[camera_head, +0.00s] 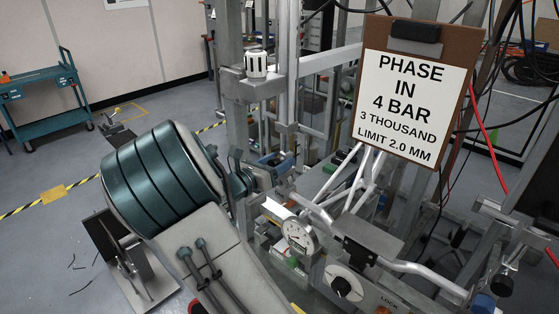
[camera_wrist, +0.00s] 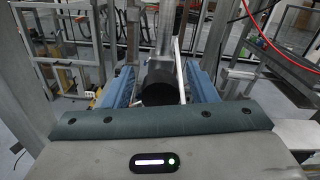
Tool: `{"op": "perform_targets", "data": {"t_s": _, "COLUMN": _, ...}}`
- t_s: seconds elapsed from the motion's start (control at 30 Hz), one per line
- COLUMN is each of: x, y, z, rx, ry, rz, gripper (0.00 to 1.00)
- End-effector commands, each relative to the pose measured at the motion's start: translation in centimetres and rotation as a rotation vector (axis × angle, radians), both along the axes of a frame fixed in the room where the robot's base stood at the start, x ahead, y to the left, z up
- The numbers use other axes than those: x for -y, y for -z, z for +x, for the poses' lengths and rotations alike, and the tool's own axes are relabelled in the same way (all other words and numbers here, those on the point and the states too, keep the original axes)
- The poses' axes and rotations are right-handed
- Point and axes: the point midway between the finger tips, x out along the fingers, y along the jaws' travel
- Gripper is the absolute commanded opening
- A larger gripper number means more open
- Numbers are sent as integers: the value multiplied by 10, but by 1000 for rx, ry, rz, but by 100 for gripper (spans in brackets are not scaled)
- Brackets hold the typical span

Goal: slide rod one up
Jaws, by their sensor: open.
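My gripper (camera_head: 278,168) has two blue fingers and shows in the head view beside a metal upright, above the test rig. In the wrist view, my gripper (camera_wrist: 159,72) is open, with one finger on each side. A dark round-ended cylinder (camera_wrist: 160,87) shows between the fingers, and a pale grey rod (camera_wrist: 165,40) rises behind it. I cannot tell whether the fingers touch the cylinder. No label marks rod one, so I cannot tell which rod it is.
A clipboard (camera_head: 408,90) reads "PHASE IN 4 BAR, 3 THOUSAND, LIMIT 2.0 MM". A dial gauge (camera_head: 299,236) and silver frame tubes (camera_head: 357,180) stand below it. Red and black cables hang at right. A teal cart (camera_head: 45,97) stands on open floor at far left.

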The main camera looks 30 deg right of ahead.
Motion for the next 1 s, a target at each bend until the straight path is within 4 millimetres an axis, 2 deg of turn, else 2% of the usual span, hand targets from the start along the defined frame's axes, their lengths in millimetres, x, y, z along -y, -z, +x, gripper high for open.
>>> {"op": "perform_targets", "data": {"t_s": 0.13, "x": 8, "y": 0, "z": 3, "rx": 1, "ry": 0, "rz": 1, "gripper": 52}}
{"op": "perform_targets", "data": {"t_s": 0.4, "x": 9, "y": 0, "z": 3, "rx": 1, "ry": 0, "rz": 1, "gripper": 52}}
{"op": "perform_targets", "data": {"t_s": 0.47, "x": 9, "y": 0, "z": 3, "rx": 1, "ry": 0, "rz": 1, "gripper": 38}}
{"op": "perform_targets", "data": {"t_s": 0.6, "x": 9, "y": 0, "z": 3, "rx": 1, "ry": 0, "rz": 1, "gripper": 0}}
{"op": "perform_targets", "data": {"t_s": 0.77, "x": 9, "y": -2, "z": 3, "rx": 1, "ry": 0, "rz": 1, "gripper": 0}}
{"op": "perform_targets", "data": {"t_s": 1.0, "x": 9, "y": -25, "z": 3, "rx": 2, "ry": 0, "rz": 1, "gripper": 0}}
